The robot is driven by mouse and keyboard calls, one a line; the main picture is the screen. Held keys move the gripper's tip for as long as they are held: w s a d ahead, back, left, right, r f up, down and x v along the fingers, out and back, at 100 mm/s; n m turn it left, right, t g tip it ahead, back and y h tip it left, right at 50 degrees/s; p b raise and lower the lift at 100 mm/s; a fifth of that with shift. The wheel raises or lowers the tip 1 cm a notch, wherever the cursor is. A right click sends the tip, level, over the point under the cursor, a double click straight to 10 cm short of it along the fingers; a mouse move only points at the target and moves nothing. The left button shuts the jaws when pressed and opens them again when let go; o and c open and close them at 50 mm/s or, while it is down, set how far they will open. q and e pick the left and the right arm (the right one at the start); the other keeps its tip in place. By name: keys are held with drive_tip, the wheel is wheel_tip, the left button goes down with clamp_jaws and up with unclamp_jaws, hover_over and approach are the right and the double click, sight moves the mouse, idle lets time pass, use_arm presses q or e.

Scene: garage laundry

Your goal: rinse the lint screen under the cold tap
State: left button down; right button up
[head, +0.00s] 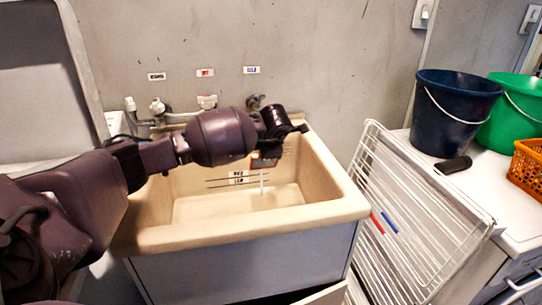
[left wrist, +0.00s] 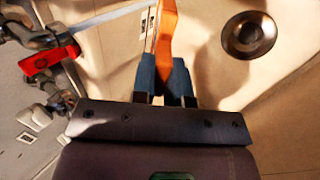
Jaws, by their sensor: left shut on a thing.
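My left gripper (left wrist: 165,65) is shut on an orange-framed flat piece, seemingly the lint screen (left wrist: 167,22), seen nearly edge-on in the left wrist view. In the head view the gripper (head: 265,155) is over the sink, with a bit of orange (head: 264,163) at its tip; most of the screen is hidden. The cream sink (head: 245,232) has a round drain (left wrist: 248,35). The rightmost tap (head: 255,101), under a blue-marked label (head: 251,70), is partly behind my arm. A thin pale vertical streak (head: 262,184) below the gripper looks like water. My right gripper is not in view.
Other taps (head: 158,106) line the back wall; a red handle (left wrist: 48,60) shows in the left wrist view. A white drying rack (head: 415,225) leans right of the sink. Dark blue (head: 452,115) and green (head: 515,112) buckets and an orange basket (head: 527,168) stand on the right-hand surface.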

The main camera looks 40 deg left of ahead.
use_arm(q)
drive_tip(key=shift+w+a+f+b, duration=0.4)
drive_tip(key=shift+w+a+b, duration=0.1)
drive_tip(key=shift+w+a, duration=0.3)
drive_tip(key=shift+w+a+f+b, duration=0.25)
drive_tip(key=shift+w+a+b, duration=0.25)
drive_tip(key=shift+a, duration=0.3)
drive_tip(key=shift+w+a, duration=0.4)
drive_tip(key=shift+a, duration=0.05)
drive_tip(key=shift+w+a+f+b, duration=0.1)
drive_tip(key=shift+w+a+b, duration=0.2)
drive_tip(key=shift+b, duration=0.1)
drive_tip(key=shift+w+a, duration=0.15)
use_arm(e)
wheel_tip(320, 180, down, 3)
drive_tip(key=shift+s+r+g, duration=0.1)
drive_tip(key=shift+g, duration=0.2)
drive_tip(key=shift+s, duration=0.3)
